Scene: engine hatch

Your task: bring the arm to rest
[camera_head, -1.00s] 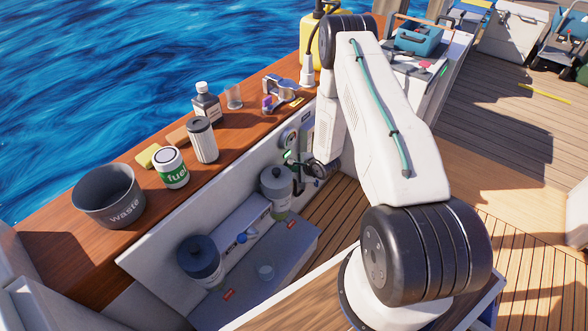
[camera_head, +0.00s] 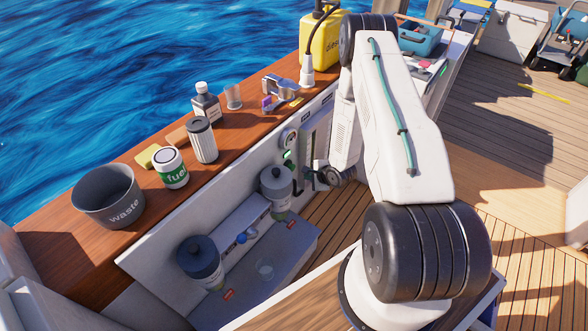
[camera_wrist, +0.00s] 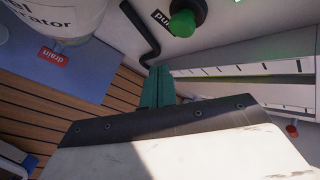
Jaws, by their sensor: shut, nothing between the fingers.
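My arm, white with black joints, reaches from the lower right of the head view into the open hatch. My gripper (camera_head: 309,178) is small and partly hidden there, beside the hatch's back panel and right of the rear filter canister (camera_head: 275,184). In the wrist view my gripper (camera_wrist: 157,86) shows as two teal fingers, shut together and empty. A black lever or pipe (camera_wrist: 142,35) and a green knob (camera_wrist: 183,22) on the white panel lie beyond the fingertips. I cannot tell whether the fingers touch anything.
A second canister (camera_head: 200,262) stands at the hatch's front. The wooden ledge (camera_head: 125,228) holds a waste bin (camera_head: 108,195), fuel filter (camera_head: 171,168), white filter (camera_head: 202,140), bottle (camera_head: 206,101) and yellow can (camera_head: 322,42). Open deck lies to the right.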

